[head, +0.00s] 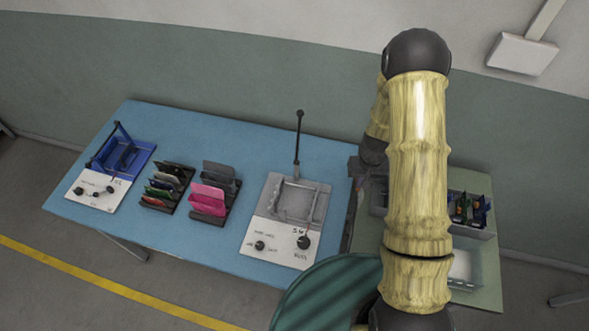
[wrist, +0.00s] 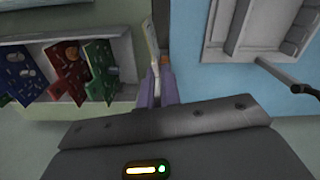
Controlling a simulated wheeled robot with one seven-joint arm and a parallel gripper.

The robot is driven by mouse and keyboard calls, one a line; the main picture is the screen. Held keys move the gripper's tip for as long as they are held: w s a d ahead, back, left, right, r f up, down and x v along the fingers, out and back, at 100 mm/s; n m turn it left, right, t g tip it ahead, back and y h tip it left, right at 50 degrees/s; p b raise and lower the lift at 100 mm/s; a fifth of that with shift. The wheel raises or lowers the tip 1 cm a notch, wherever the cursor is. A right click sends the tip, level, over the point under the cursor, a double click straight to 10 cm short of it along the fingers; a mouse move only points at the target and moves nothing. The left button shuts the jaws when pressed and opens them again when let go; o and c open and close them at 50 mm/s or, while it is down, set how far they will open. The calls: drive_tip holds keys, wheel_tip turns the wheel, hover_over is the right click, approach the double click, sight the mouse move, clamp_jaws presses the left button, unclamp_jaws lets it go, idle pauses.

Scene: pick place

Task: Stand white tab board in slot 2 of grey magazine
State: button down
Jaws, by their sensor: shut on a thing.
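My gripper (wrist: 155,88) is shut on a thin board (wrist: 151,45) with a cream-white face, seen almost edge-on in the wrist view. The board stands out beyond the fingertips, beside a pale bin; most of its face is hidden from this angle. In the head view my arm hides the fingertips and the board. A dark grey slotted rack (head: 207,209), likely the grey magazine, stands on the blue table with pink and dark grey boards upright in it. Its slot numbers cannot be read. My gripper is well to the right of this rack.
A pale bin (wrist: 125,45) holds green, red and blue boards close by. A grey fixture (head: 296,200) with an upright lever stands between arm and racks. A black rack (head: 160,200) of boards and a blue fixture (head: 122,158) stand farther left. Bare blue table (head: 180,235) lies in front.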

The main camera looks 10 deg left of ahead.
drive_tip(key=s+a+r+n+p, duration=0.1)
drive_tip(key=s+a+r+n, duration=0.1)
drive_tip(key=a+r+n, duration=0.2)
drive_tip(key=s+a+r+n+p, duration=0.2)
drive_tip(key=a+r+n, duration=0.2)
drive_tip(key=a+n, duration=0.7)
drive_tip(key=a, duration=0.5)
drive_tip(key=shift+s+a+n, duration=0.15)
drive_tip(key=shift+a+n, duration=0.15)
drive_tip(key=shift+a, duration=0.1)
wheel_tip(320, 180, down, 7)
drive_tip(key=b, duration=0.4)
drive_tip(key=shift+b, duration=0.4)
drive_tip(key=shift+d+f, duration=0.1)
drive_tip(key=shift+f, duration=0.1)
